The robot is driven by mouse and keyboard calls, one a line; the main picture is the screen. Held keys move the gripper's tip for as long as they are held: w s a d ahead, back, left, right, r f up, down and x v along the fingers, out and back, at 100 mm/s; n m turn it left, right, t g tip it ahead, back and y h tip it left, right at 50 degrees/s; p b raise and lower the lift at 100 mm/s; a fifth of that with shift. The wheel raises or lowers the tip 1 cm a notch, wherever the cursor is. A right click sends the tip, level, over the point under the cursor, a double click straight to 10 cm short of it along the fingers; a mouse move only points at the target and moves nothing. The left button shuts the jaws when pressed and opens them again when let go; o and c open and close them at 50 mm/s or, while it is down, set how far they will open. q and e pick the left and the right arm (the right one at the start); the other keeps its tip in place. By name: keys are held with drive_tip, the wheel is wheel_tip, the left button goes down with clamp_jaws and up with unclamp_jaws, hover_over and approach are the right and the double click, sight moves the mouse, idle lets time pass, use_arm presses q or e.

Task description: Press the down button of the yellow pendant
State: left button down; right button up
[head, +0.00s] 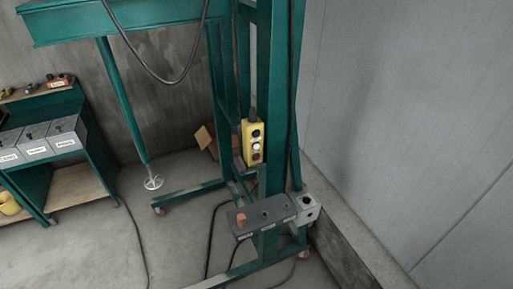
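The yellow pendant (254,143) hangs upright against the green frame near the middle of the head view. Its face shows a black button (256,133) at the top, a white one (256,146) in the middle and a dark red one (256,157) at the bottom. Their labels are too small to read, so I cannot tell which is the down button. A black cable enters its top. Neither of my grippers is in view, and nothing touches the pendant.
A green wheeled frame (279,90) surrounds the pendant. A grey control box (263,214) with an orange knob juts out below it. A green shelf (85,150) with grey boxes stands at the left. Cables cross the floor; a grey wall (420,120) closes the right.

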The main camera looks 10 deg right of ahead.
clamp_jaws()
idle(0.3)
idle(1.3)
